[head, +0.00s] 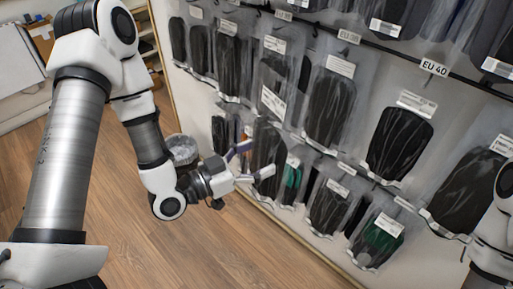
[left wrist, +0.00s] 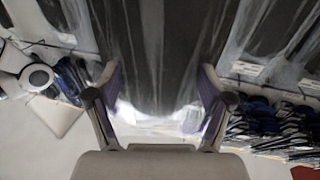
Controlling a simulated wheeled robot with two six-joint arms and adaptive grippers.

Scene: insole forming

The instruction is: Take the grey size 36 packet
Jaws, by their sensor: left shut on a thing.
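My left gripper (head: 257,160) is at the lower row of the packet wall, with one finger on each side of a hanging dark grey packet (head: 267,141) in a clear bag. In the left wrist view the left gripper (left wrist: 160,110) has its fingers apart, with the bag's lower part (left wrist: 152,50) between them; it is shut on this packet. The packet hangs upright against the wall. Its size label cannot be read. My right arm shows at the right edge of the head view, but its gripper is out of view.
Other clear-bagged packets hang close on both sides, some with green inside (head: 383,232). A rail with an EU 40 tag (head: 434,67) runs above. A bin (head: 183,149) stands on the wooden floor (head: 150,240) behind the left wrist. The floor in front is clear.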

